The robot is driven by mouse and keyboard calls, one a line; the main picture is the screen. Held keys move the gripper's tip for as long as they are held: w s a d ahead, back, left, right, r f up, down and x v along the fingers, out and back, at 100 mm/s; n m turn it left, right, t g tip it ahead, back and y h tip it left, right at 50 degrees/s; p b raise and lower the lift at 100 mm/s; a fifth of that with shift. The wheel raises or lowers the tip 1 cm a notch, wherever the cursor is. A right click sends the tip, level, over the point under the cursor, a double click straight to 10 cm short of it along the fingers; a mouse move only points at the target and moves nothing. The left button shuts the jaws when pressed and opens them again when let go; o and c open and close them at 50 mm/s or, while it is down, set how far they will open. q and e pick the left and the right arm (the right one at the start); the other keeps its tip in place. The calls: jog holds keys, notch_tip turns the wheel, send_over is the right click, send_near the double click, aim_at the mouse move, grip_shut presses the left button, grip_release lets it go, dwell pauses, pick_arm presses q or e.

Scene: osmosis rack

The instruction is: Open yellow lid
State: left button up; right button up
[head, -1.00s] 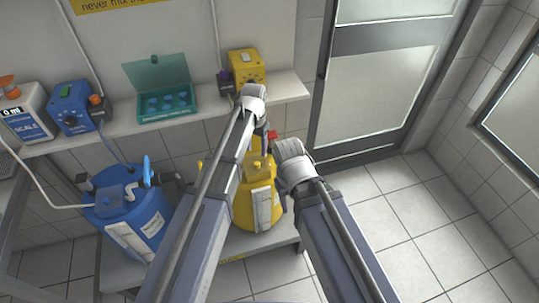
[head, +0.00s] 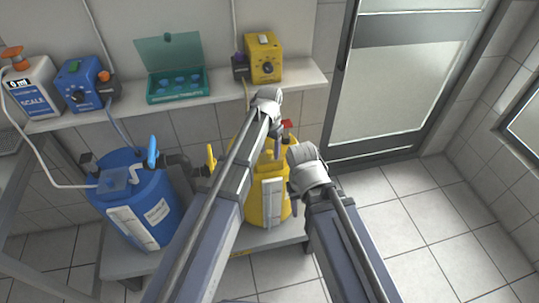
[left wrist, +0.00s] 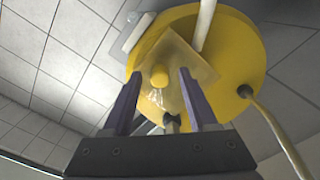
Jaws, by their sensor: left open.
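The yellow canister (head: 272,205) stands on a low shelf, partly hidden by my left arm in the head view. In the left wrist view its round yellow top (left wrist: 235,50) carries a square yellow lid (left wrist: 185,55) with a small knob (left wrist: 158,78). The lid lies flat on the top. My left gripper (left wrist: 160,72) is open; its two purple fingers point at the lid and appear on either side of the knob, with nothing held. Contact cannot be told. My right arm's wrist (head: 308,170) is at the canister's right side; its fingers are mostly hidden.
A blue canister (head: 150,222) with hoses stands to the left on the low shelf. The wall shelf (head: 215,92) above holds a yellow pump (head: 262,60), a teal box (head: 178,95), a blue pump (head: 80,88) and a white bottle (head: 38,95). Floor at right is clear.

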pick_arm(q)
grip_shut()
dwell(0.5)
dwell(1.0)
